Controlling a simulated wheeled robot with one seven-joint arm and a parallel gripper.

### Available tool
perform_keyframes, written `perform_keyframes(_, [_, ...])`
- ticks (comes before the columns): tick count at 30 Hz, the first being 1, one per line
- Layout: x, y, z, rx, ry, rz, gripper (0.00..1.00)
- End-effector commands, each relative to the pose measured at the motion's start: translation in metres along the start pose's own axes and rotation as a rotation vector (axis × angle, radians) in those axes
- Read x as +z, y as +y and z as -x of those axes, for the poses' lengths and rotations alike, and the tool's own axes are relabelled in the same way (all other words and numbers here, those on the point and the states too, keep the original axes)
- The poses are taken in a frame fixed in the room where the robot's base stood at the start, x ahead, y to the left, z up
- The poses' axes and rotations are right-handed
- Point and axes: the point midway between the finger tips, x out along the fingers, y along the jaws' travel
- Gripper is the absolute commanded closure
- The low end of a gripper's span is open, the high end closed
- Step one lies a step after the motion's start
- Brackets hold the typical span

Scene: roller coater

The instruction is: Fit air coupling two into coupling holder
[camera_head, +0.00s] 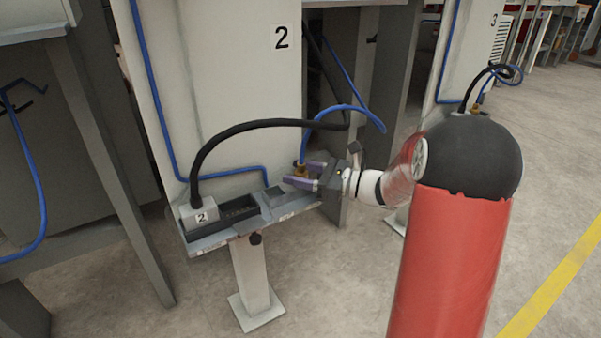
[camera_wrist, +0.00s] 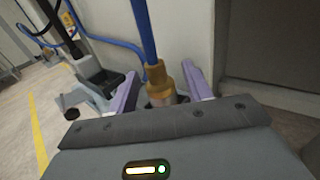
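The air coupling (camera_wrist: 157,77) is a brass fitting on the end of a blue hose. In the head view its brass top (camera_head: 300,168) shows just above my gripper's fingers, beside machine two. My gripper (camera_head: 303,176) has purple fingers, and in the wrist view its fingers (camera_wrist: 160,88) stand apart on either side of the coupling. Gaps seem to show between the fingers and the brass, so it looks open. A silver part shows under the brass; what it is seated in is hidden. A grey shelf (camera_head: 285,211) with a square recess lies left of my gripper; I cannot tell which part is the coupling holder.
A grey connector marked 2 (camera_head: 200,215) with a thick black cable sits at the shelf's left end, beside a dark open bin (camera_head: 238,212). The shelf stands on a post (camera_head: 252,275). The machine wall (camera_head: 225,90) is close behind. The front floor is clear.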

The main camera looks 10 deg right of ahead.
Motion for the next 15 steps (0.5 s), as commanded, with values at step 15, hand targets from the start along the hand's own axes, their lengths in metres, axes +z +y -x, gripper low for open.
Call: perform_keyframes(15, [0.004,-0.001,0.04,-0.005,0.001,0.0,0.5])
